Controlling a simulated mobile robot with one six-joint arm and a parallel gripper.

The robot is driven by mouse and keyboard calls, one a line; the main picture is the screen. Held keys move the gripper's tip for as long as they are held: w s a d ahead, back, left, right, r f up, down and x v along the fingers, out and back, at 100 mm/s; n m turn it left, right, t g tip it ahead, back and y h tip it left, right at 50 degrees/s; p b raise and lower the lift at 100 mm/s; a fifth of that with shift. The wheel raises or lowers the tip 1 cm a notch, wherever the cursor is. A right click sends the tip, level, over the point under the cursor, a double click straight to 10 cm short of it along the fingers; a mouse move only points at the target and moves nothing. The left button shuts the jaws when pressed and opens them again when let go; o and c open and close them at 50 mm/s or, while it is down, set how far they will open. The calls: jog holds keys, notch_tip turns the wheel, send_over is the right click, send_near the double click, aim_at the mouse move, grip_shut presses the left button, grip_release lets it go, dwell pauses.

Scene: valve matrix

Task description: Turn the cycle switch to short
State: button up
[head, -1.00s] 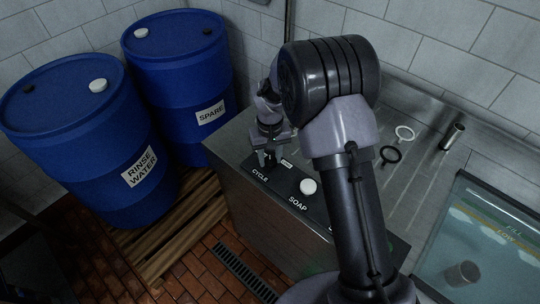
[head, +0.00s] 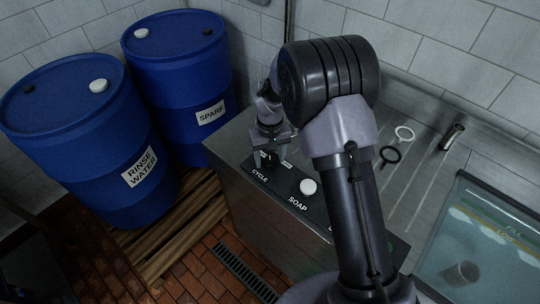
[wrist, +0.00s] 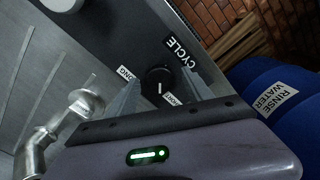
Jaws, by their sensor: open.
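The cycle switch (wrist: 154,80) is a small round black knob with a white pointer mark, on a black panel strip beside the word CYCLE. In the wrist view, a LONG label (wrist: 123,73) lies to its left and a SHORT label (wrist: 173,99) to its lower right. The pointer mark is on the knob's lower part; I cannot tell for sure which label it indicates. My gripper (wrist: 161,82) is open, with one finger on each side of the knob; contact is unclear. In the head view, my gripper (head: 271,158) is over the panel's CYCLE end and hides the knob.
A white SOAP knob (head: 308,187) sits farther along the panel. A metal faucet (wrist: 62,125) shows at lower left in the wrist view. Blue drums (head: 90,150) stand on a pallet to the left.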

aim_at(270, 160)
notch_tip(270, 160, up, 17)
jog(key=p, duration=0.4)
jog(key=shift+r, duration=0.2)
jog(key=s+d+r+m+t+y+b, duration=0.1)
jog(key=s+d+r+m+t+b, duration=0.2)
jog(key=s, duration=0.4)
jog(key=s+d+r+m+b, duration=0.1)
jog(key=s+d+r+b, duration=0.1)
jog(key=s+r+b, duration=0.45)
jog(key=s+d+f+m+t+b, duration=0.1)
jog(key=s+f, duration=0.3)
jog(key=s, duration=0.3)
jog(key=s+f+m+t+y+b, duration=0.1)
jog(key=s+f+m, duration=0.1)
jog(key=s, duration=0.4)
jog(key=shift+s+d+f+t+b, duration=0.3)
jog(key=shift+s+d+f+t, duration=0.1)
jog(key=shift+f, duration=0.45)
